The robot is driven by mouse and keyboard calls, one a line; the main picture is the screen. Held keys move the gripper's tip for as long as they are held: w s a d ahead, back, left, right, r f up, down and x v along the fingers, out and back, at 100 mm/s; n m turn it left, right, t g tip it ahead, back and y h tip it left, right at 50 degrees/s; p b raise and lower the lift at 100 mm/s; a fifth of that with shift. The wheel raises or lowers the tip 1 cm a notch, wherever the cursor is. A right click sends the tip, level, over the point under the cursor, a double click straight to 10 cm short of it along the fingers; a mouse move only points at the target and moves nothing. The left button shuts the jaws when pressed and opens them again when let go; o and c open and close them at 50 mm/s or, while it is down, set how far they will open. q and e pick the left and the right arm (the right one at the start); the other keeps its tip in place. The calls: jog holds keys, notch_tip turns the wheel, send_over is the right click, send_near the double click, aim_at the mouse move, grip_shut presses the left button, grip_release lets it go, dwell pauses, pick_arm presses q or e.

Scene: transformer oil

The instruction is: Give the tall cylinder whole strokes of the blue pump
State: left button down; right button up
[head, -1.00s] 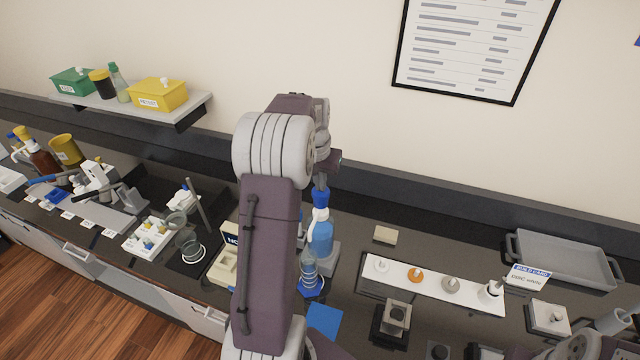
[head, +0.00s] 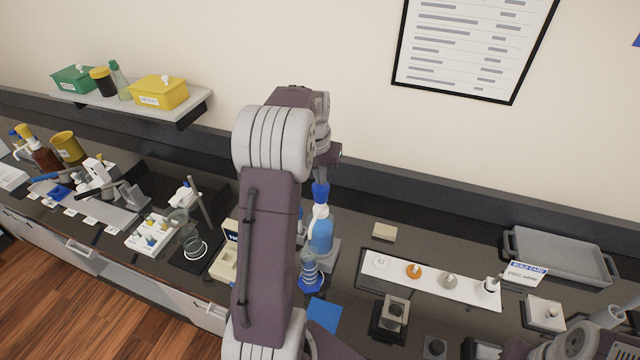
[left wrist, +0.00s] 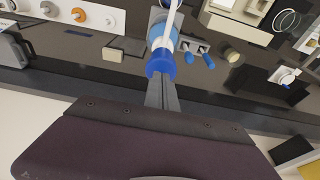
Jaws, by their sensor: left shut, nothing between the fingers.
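The pump bottle (head: 320,236) has a blue body, a white neck and a blue pump head (head: 320,191); it stands upright on the bench. The tall cylinder (head: 310,268), clear with a blue foot (head: 311,286), stands just in front of it, partly hidden by my left arm. My left gripper (head: 321,176) is shut and empty, pointing down right over the pump head. In the left wrist view its closed fingertips (left wrist: 160,82) meet or nearly meet the blue pump head (left wrist: 160,63); contact cannot be told for sure. My right gripper is not seen.
A blue pad (head: 323,316) lies in front of the cylinder. A cream device (head: 222,265) stands to the left, half hidden by my arm. A white strip (head: 430,281) with several small pieces and a grey tray (head: 560,258) are to the right.

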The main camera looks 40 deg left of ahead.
pick_arm(q)
jog(key=shift+r, duration=0.1)
notch_tip(320, 180, up, 7)
jog(key=p, duration=0.6)
dwell(0.3)
